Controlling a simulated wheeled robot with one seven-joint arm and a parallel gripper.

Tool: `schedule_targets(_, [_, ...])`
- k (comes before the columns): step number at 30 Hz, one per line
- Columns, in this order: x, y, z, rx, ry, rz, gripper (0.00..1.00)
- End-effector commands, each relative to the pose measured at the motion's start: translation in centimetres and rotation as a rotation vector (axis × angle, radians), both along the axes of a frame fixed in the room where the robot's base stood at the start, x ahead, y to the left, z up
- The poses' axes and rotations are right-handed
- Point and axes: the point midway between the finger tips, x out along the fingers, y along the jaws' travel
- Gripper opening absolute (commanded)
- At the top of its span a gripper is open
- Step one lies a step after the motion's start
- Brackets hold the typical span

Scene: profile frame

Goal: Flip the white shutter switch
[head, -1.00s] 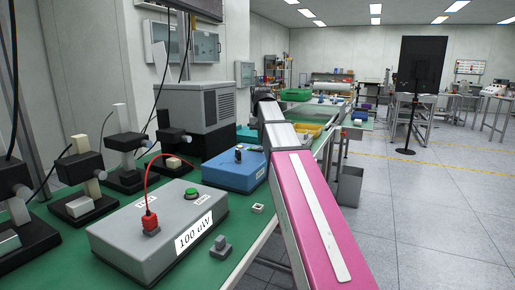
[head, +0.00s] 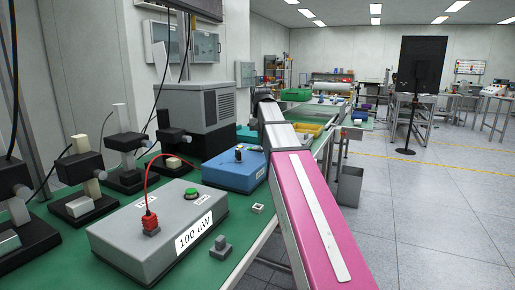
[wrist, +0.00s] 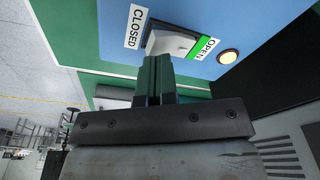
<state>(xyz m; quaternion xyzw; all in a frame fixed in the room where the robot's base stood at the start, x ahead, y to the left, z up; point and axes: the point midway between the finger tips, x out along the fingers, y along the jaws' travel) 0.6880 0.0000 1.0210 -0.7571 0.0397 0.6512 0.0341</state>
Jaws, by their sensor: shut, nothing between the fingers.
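The white shutter switch (wrist: 172,42) shows in the wrist view on a blue box face, between a "CLOSED" label (wrist: 136,26) and a green "OPEN" label (wrist: 204,48). My gripper (wrist: 154,62) is shut and empty. Its fingertips are right at the switch and overlap its near edge in the picture; I cannot tell whether they touch. A round light (wrist: 228,57) beside the "OPEN" label glows pale yellow. In the head view a blue box (head: 225,177) stands on the green bench left of my arm. My gripper and the white switch are not visible there.
Black stands line the left. Open floor (head: 440,200) lies right.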

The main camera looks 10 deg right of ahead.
Motion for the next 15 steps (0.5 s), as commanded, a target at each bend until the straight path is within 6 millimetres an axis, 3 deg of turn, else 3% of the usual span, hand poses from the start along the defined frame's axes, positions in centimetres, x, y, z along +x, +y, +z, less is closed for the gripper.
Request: schedule_targets(15, [-0.02,0.00,-0.67,0.000,0.000,0.000,0.00])
